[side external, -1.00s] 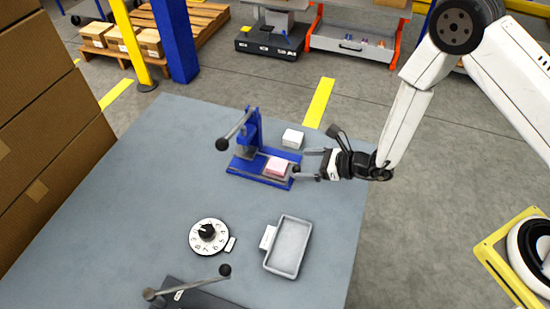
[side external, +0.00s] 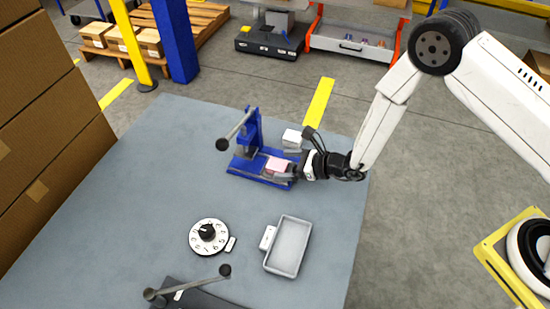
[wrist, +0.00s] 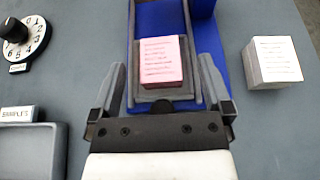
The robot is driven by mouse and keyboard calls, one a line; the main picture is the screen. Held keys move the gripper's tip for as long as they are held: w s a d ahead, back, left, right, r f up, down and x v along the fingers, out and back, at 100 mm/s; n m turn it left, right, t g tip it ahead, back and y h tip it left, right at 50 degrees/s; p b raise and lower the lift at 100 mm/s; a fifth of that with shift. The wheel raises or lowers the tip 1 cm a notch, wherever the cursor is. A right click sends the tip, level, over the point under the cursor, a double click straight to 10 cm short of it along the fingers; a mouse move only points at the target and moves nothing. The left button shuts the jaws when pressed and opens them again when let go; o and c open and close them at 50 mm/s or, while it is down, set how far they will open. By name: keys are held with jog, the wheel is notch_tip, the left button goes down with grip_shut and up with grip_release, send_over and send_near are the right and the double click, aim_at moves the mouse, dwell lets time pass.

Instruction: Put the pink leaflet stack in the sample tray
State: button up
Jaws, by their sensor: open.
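The pink leaflet stack (side external: 277,164) lies on the grey bed of a blue lever press (side external: 249,150). In the wrist view the pink stack (wrist: 161,62) shows printed lines on top and sits just ahead of my gripper. My gripper (wrist: 161,85) is open, with one finger on each side of the press bed and nothing held; in the side view my gripper (side external: 286,172) reaches in from the right at the stack. Whether the fingers touch the stack or bed I cannot tell. The sample tray (side external: 289,246) is grey and empty; its corner with a "SAMPLES" label (wrist: 18,113) shows in the wrist view.
A white leaflet stack (side external: 292,138) stands behind the press, close to my wrist. A numbered dial (side external: 209,236) lies left of the tray. A second lever device (side external: 190,295) is at the front edge. The left of the table (side external: 130,190) is clear.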

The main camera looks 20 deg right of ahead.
dwell(0.5)
grip_shut()
jog(key=shift+r, duration=0.95)
jog(key=s+d+r, duration=0.5)
jog(key=s+r, duration=0.6)
jog(key=s, duration=0.2)
dwell(0.4)
